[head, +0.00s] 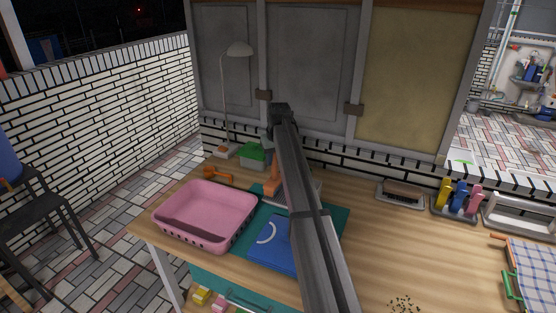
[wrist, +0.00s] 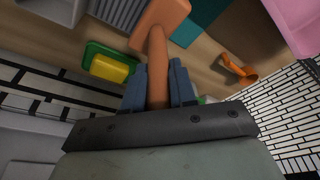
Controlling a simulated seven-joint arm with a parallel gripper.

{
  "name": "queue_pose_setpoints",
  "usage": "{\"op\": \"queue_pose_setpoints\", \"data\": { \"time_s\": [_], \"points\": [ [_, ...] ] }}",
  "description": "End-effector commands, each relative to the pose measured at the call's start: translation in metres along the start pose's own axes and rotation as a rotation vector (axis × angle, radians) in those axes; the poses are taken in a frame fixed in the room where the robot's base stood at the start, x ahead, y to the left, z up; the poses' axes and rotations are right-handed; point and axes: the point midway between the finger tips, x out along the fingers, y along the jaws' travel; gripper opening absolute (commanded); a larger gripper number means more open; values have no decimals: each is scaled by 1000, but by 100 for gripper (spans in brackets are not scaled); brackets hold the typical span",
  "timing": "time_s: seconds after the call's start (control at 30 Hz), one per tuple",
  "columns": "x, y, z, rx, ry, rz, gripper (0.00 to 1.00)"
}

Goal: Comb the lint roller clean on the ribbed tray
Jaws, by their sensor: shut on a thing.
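My gripper (wrist: 158,88) is shut on the brown-orange handle of the lint roller (wrist: 160,27), between two blue fingers. The roller's orange block-like head points away from the gripper, towards the table. In the head view the lint roller (head: 272,181) shows as an orange piece left of my arm, and the gripper is mostly hidden by the arm. A grey ribbed tray (wrist: 118,12) lies beside the roller's head in the wrist view, cut off by the top edge. I cannot tell whether the head touches it. My arm hides much of that area in the head view.
A pink basin (head: 205,190) and an orange tool (head: 218,175) lie to the left. A blue item (head: 272,247) lies on a teal mat (head: 335,222). Bottles (head: 459,198) stand right; the table's right-centre is mostly clear.

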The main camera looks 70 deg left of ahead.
Motion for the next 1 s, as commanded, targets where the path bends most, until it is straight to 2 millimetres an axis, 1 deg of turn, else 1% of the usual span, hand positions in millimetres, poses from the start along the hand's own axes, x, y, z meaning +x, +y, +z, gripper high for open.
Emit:
{"op": "queue_pose_setpoints", "data": {
  "time_s": [0.1,0.2,0.63,1.0],
  "points": [
    [2,-3,-3,-1,-1,0,0],
    [2,-2,-1,0,-1,0,0],
    [-4,15,16,-1,-2,0,0],
    [-7,24,23,0,-1,0,0]
  ]
}}
